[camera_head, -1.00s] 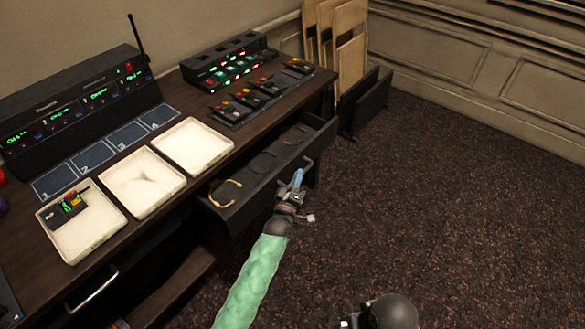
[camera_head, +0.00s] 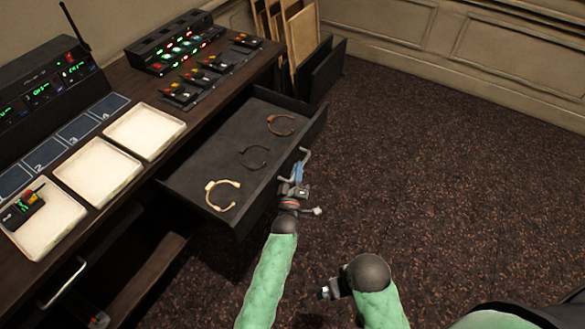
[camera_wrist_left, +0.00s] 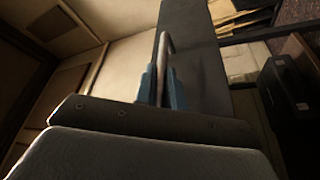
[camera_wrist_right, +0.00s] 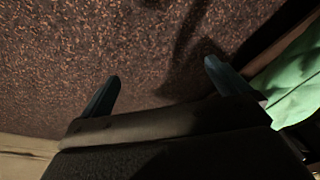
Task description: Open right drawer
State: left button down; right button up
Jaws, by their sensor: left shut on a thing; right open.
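The right drawer (camera_head: 205,165) is pulled well out from under the desk, and its dark inner floor shows. Three headset-like bands lie in it: a tan one (camera_head: 221,196), a black one (camera_head: 253,157) and a brown one (camera_head: 281,125). My left gripper (camera_head: 298,175) is at the drawer's front, shut on the metal handle (camera_head: 303,160). In the left wrist view its blue fingers stand on both sides of the handle bar (camera_wrist_left: 163,62). My right gripper (camera_wrist_right: 158,85) is open and empty above the carpet, apart from the drawer.
The desk top holds three white trays (camera_head: 98,170), a radio console (camera_head: 45,90), a charging rack (camera_head: 178,43) and several small devices. Open carpet (camera_head: 430,150) lies to the right.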

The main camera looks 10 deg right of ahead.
jog(key=shift+s, duration=0.2)
pick_arm(q)
jog(key=c, duration=1.5)
grip_release()
pick_arm(e)
jog(key=shift+s+f, duration=0.15)
jog(key=shift+s, duration=0.2)
pick_arm(q)
jog(key=shift+s, duration=0.1)
pick_arm(e)
jog(key=shift+w, duration=0.15)
